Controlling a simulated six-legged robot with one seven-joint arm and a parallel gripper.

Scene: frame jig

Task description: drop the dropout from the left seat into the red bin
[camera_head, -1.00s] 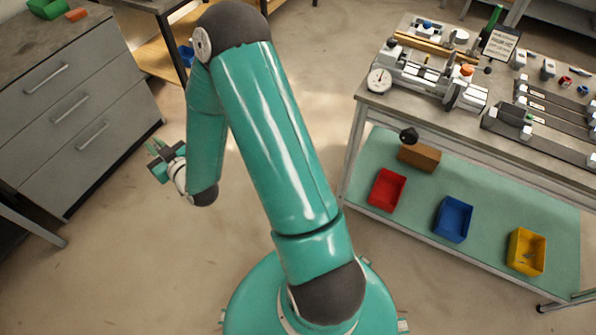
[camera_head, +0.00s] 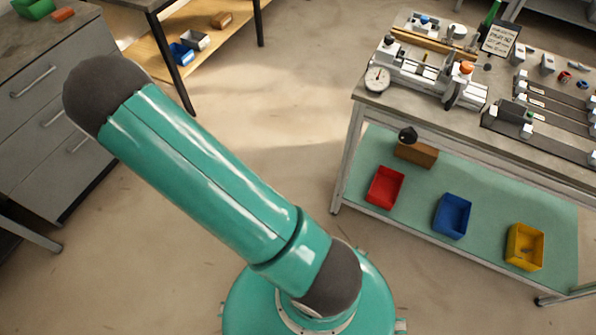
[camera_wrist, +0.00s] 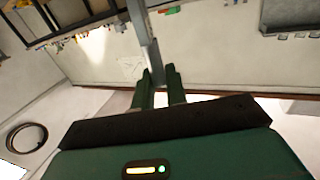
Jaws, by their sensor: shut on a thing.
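My gripper (camera_wrist: 159,82) shows in the wrist view with its two green fingers close together. It is shut on a narrow grey piece, the dropout (camera_wrist: 156,68), whose outline is hard to separate from the grey upright behind it. The red bin (camera_head: 385,187) stands on the green lower shelf of the bench at the right in the head view, and its inside looks empty. My gripper is out of the head view, so its place relative to the bin does not show. The frame jig (camera_head: 425,75) lies on the bench top above; I cannot make out its left seat.
A blue bin (camera_head: 453,216) and a yellow bin (camera_head: 525,247) stand right of the red one. A brown block (camera_head: 416,153) lies behind it. Grey drawers (camera_head: 50,120) stand left.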

